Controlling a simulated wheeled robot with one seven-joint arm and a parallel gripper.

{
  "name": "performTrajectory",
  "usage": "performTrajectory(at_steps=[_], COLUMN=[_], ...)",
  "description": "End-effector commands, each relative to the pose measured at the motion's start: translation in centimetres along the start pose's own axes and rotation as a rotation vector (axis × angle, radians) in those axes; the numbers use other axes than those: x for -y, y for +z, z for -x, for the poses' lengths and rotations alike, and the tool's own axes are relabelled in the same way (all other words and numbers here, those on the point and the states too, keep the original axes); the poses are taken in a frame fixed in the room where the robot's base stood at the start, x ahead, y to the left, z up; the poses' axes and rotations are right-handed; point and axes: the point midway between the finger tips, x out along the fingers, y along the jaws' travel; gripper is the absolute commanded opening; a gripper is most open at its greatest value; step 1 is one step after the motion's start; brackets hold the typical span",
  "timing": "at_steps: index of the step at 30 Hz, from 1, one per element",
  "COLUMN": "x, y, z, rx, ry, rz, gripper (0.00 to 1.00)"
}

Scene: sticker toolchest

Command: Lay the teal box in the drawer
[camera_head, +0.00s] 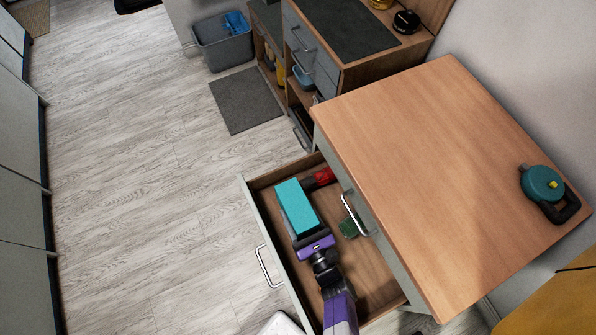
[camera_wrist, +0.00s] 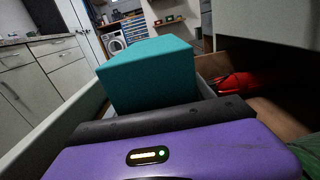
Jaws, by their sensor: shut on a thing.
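The teal box (camera_head: 297,204) is held at the end of my arm over the open drawer (camera_head: 377,283). My gripper (camera_head: 307,236) is shut on the box's near end. In the wrist view the teal box (camera_wrist: 147,75) stands out just beyond the dark and purple gripper body. The drawer's front wall shows on the left of the box. The gripper and box look low, within the drawer's outline. I cannot tell whether the box touches the drawer floor. The fingertips are mostly hidden by the box and gripper body.
A red object (camera_head: 319,178) lies in the drawer beyond the box, and a green object (camera_head: 349,228) lies to the right. The wooden chest top (camera_head: 430,170) overhangs the drawer's right side and carries a round teal tool (camera_head: 542,185). Open floor lies left of the drawer.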

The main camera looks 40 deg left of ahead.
Motion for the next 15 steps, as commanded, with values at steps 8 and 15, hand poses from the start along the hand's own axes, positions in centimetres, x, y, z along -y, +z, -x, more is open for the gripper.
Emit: performTrajectory(at_steps=[8, 15], x=[0.0, 0.0], y=[-2.8, -4.0], z=[-0.1, -0.1], rx=[0.002, 0.002], ry=[0.0, 0.0], rz=[0.0, 0.0], gripper=[0.09, 0.09])
